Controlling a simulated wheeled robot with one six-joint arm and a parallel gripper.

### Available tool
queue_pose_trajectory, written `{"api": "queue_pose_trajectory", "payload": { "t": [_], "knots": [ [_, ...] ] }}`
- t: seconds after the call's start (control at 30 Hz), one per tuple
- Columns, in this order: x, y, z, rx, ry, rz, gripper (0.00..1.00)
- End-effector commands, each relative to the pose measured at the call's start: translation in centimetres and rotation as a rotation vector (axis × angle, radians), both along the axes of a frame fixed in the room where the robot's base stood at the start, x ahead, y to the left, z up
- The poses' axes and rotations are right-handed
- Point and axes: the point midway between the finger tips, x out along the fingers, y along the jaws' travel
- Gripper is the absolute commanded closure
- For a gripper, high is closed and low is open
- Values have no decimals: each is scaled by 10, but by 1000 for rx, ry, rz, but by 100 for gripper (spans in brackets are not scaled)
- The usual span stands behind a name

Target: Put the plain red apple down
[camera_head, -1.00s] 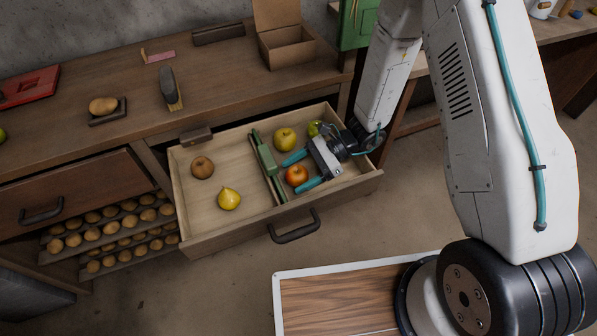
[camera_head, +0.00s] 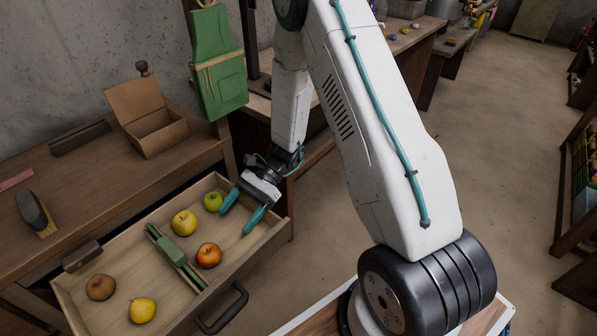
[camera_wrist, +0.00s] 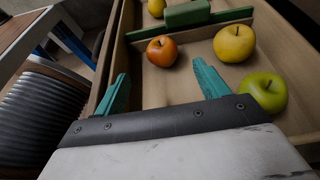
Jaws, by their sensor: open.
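The plain red apple, red-orange in colour (camera_head: 209,255), rests on the floor of the open drawer (camera_head: 237,271), right of the green divider (camera_head: 176,257). It also shows in the wrist view (camera_wrist: 162,51), ahead of the fingertips and apart from them. My gripper (camera_head: 237,222) is open and empty, with teal fingers at the drawer's right end. The wrist view shows both fingers (camera_wrist: 160,88) spread with nothing between them. A yellow apple (camera_head: 184,223) and a green apple (camera_head: 213,202) lie in the same compartment; the green one is close to a finger.
The drawer's left compartment holds a brown fruit (camera_head: 101,287) and a yellow pear-like fruit (camera_head: 142,310). An open cardboard box (camera_head: 148,118) stands on the bench. A green apron (camera_head: 217,65) hangs behind. Open floor lies right of the drawer.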

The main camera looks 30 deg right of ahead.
Motion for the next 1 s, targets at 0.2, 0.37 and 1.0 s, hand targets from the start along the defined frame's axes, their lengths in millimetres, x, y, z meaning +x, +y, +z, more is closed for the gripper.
{"api": "queue_pose_trajectory", "payload": {
  "t": [0.2,0.37,1.0],
  "knots": [
    [-10,-3,57,-48,-140,128,26],
    [-35,-9,119,-124,-307,295,26],
    [-173,-65,272,-573,-902,890,26]
  ]
}}
